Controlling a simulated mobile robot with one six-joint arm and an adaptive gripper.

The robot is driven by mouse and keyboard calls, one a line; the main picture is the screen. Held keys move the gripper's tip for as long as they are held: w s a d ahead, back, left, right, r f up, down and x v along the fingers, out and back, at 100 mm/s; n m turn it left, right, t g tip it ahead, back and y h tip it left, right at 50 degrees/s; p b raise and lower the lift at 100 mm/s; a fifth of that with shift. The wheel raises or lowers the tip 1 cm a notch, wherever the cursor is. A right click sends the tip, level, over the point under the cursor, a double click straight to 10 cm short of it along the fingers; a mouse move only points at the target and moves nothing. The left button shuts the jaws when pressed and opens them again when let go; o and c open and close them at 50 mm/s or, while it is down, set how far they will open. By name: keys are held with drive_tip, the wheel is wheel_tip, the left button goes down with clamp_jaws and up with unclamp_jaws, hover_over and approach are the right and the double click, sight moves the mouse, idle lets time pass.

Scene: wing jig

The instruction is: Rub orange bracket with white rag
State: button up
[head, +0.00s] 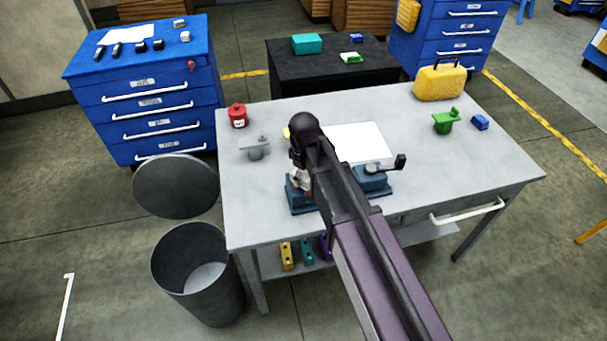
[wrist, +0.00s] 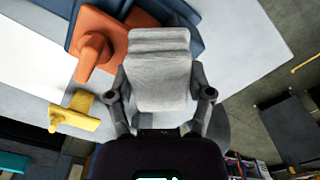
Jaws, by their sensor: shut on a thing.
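My gripper (wrist: 158,88) is shut on the white rag (wrist: 159,60), a folded pale cloth held between its two fingers. The orange bracket (wrist: 96,48) is in the upper left of the wrist view, with a flat plate and a rounded post. The rag overlaps the right part of the bracket's plate in that view; I cannot tell whether they touch. The bracket is at a blue vise (head: 372,181) on the grey table. In the head view my arm hides most of the bracket, and the rag (head: 299,180) shows only in part beside my gripper.
On the table (head: 480,175) are a grey bracket (head: 256,148), a red can (head: 238,116), a white sheet (head: 362,142), a green bracket (head: 446,121), a blue block (head: 480,122) and a yellow case (head: 440,82). A yellow bracket (wrist: 75,113) lies near the orange one. A bin (head: 200,275) stands left.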

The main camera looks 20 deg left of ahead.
drive_tip(key=shift+f, duration=0.2)
idle(0.4)
drive_tip(key=shift+w+a+r, duration=0.1)
drive_tip(key=shift+w+a, duration=0.45)
drive_tip(key=shift+w, duration=0.35)
drive_tip(key=shift+w+a+r, duration=0.1)
drive_tip(key=shift+w+a, duration=0.4)
drive_tip(key=shift+w, duration=0.35)
wheel_tip(320, 180, up, 6)
drive_tip(key=p, duration=0.6)
drive_tip(key=shift+r, duration=0.1)
wheel_tip(320, 180, up, 3)
drive_tip(key=p, duration=0.3)
drive_tip(key=shift+s+a, duration=0.1)
idle(0.5)
